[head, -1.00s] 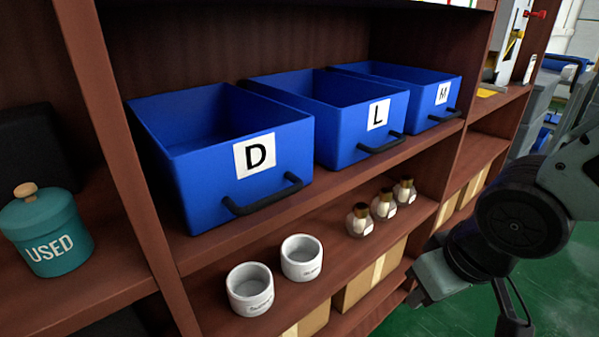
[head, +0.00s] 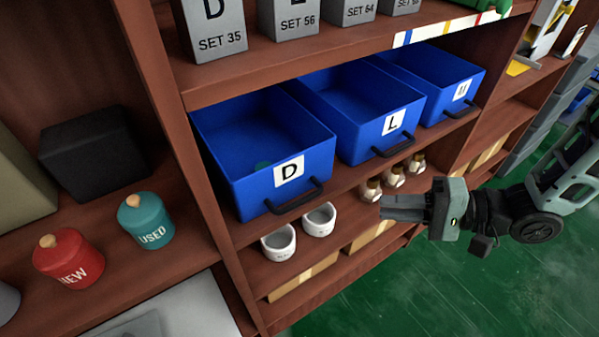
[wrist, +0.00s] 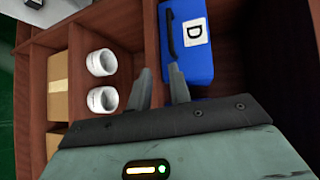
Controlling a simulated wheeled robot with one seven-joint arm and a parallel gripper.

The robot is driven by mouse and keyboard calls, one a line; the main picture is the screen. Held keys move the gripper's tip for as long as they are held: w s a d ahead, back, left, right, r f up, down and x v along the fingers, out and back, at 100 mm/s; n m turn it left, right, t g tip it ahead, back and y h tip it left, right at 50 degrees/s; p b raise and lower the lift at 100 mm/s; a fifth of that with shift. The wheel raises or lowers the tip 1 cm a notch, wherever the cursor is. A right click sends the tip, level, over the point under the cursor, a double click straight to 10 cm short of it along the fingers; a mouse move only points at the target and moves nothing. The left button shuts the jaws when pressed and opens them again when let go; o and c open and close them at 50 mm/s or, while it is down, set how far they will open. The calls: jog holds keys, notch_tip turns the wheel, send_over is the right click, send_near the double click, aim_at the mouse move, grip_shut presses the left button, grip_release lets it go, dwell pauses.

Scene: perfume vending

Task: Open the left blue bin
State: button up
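The left blue bin (head: 245,190), labelled D, stands on the middle shelf in the head view, its black handle (head: 296,197) on the front. A small green thing shows inside it. In the wrist view the bin (wrist: 201,72) is at the top, with its handle (wrist: 171,38) left of the label. My gripper (head: 382,207) is to the right of the bin in the head view, in front of the shelves, pointing left. In the wrist view its two fingers (wrist: 161,78) are apart with nothing between them. It does not touch the handle.
Blue bins L (head: 375,132) and M (head: 455,98) stand right of D. White cups (head: 319,219) and small bottles (head: 393,177) stand on the shelf below. Red (head: 68,262) and teal (head: 145,222) jars are at left. Green floor (head: 420,290) lies clear in front.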

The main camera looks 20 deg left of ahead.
aim_at(304, 202)
jog(key=shift+m+g+y, duration=0.3)
jog(key=shift+y, duration=0.2)
jog(key=a, duration=0.5)
jog(key=s+a+p, duration=0.1)
jog(key=a, duration=0.5)
jog(key=s+a+f, duration=0.1)
jog(key=a, duration=0.4)
jog(key=shift+s+a+f+p, duration=0.1)
jog(key=shift+s+a+p, duration=0.1)
jog(key=shift+a+p, duration=0.15)
grip_shut()
